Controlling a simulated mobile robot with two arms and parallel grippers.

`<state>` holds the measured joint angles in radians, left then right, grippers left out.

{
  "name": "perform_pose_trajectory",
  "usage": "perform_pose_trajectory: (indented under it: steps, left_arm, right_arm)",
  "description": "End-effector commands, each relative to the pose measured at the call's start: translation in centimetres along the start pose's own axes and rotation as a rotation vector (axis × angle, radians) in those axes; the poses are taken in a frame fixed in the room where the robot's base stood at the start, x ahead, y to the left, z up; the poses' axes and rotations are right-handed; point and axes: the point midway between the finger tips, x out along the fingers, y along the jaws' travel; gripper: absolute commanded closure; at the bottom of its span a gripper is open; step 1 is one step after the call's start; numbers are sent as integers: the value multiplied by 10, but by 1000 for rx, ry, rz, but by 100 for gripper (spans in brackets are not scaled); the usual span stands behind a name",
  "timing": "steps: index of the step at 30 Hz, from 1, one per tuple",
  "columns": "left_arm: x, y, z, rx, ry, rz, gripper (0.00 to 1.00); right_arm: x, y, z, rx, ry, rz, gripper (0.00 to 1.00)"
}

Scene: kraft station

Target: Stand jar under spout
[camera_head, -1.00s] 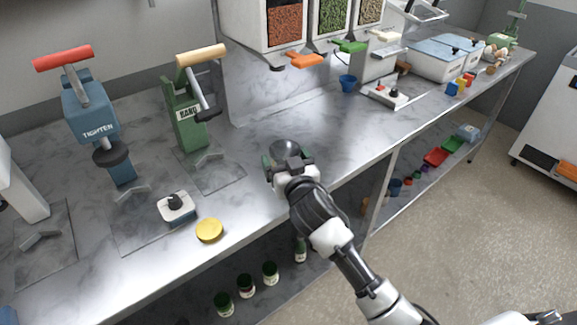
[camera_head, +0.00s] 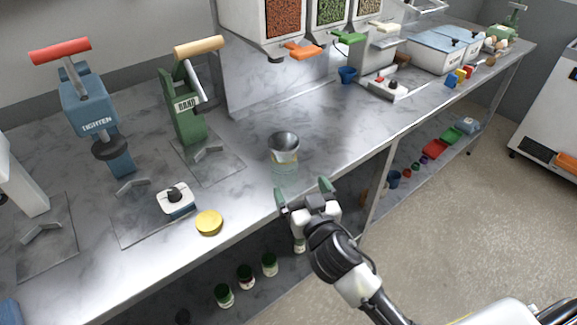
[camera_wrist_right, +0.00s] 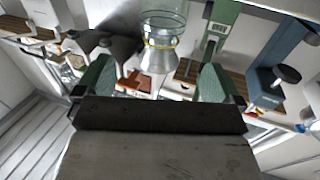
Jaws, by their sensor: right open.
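A clear glass jar (camera_head: 284,171) stands on the steel counter, with a grey metal funnel (camera_head: 284,147) in its mouth. In the right wrist view the jar (camera_wrist_right: 165,14) and funnel (camera_wrist_right: 158,56) appear upside down beyond the fingers. Dispensers with an orange spout lever (camera_head: 302,50), a green one (camera_head: 349,37) and a white one (camera_head: 383,17) hang at the back; the jar stands in front of them, not under one. My right gripper (camera_head: 303,191) is open and empty, apart from the jar at the counter's front edge. My left gripper is not in view.
A yellow lid (camera_head: 209,222) and a small scale-like device (camera_head: 176,199) lie left of the jar. A green press (camera_head: 187,105) and a blue press (camera_head: 92,118) stand further left. A blue cup (camera_head: 347,75) is at the back. The counter between jar and dispensers is clear.

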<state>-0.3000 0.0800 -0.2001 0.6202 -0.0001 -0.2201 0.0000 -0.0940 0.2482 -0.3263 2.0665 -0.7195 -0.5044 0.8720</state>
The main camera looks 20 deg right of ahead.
Motion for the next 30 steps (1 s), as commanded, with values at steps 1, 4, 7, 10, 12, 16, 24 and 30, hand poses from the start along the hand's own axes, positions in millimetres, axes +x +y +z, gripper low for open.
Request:
perform_pose_trajectory:
  steps: [1,4,7,10,12,16,24,30]
  left_arm:
    - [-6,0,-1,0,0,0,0]
    - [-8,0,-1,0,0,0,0]
    - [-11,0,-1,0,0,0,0]
    - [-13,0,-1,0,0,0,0]
    - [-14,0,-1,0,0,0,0]
    - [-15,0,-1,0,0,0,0]
    - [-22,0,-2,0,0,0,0]
    - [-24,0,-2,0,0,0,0]
  right_arm:
    - [2,0,0,-4,-2,-4,3]
    - [14,0,3,-1,1,-6,3]
    - [31,0,2,-1,2,-5,3]
    - [46,0,4,-1,2,-6,3]
    - [52,0,4,0,1,-6,3]
    - [59,-1,5,-1,1,-6,3]
    - [94,-3,11,-1,1,-5,3]
    - [107,-3,13,0,0,-6,3]
